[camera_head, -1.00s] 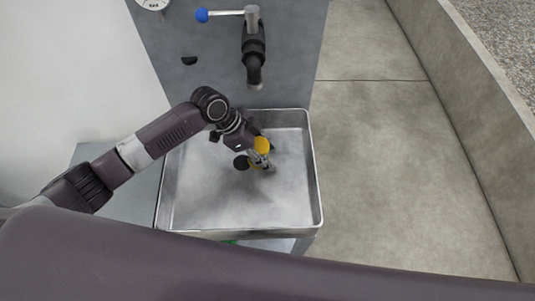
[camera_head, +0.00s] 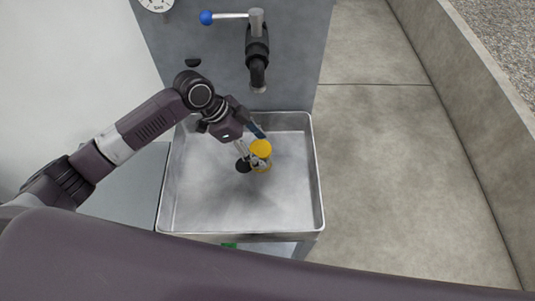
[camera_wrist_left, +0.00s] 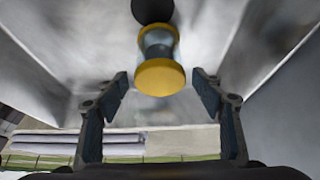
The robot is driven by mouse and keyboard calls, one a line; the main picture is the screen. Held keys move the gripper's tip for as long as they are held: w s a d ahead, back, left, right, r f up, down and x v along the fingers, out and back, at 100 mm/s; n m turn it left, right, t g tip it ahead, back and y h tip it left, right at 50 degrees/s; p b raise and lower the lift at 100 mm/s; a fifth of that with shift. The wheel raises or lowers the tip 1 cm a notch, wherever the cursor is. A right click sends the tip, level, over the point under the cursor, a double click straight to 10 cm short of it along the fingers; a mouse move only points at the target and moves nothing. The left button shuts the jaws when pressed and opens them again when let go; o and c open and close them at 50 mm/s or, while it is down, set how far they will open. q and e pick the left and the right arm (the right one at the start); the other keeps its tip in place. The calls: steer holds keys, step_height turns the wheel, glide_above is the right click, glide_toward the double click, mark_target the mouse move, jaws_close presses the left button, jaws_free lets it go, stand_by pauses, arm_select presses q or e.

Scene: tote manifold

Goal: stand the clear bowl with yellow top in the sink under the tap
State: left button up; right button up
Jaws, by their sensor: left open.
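The clear bowl with yellow top (camera_head: 261,149) stands in the metal sink (camera_head: 200,212), a little below the tap (camera_head: 257,72) in the head view. In the left wrist view the bowl (camera_wrist_left: 158,77) shows its yellow end towards the camera, a clear waist and a yellow far rim. My left gripper (camera_head: 250,144) is just above and left of the bowl. Its fingers (camera_wrist_left: 160,90) are spread apart in the wrist view, with the bowl beyond and between them, and nothing is held. My right gripper is not in view.
A black drain (camera_head: 243,165) lies in the sink floor beside the bowl, and it also shows in the wrist view (camera_wrist_left: 152,10). A blue-knobbed lever (camera_head: 207,17) sticks out left of the tap. The sink floor is otherwise clear, with raised walls around it.

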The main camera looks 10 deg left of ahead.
arm_select(q)
steer(key=v, duration=0.6)
stand_by(0.7)
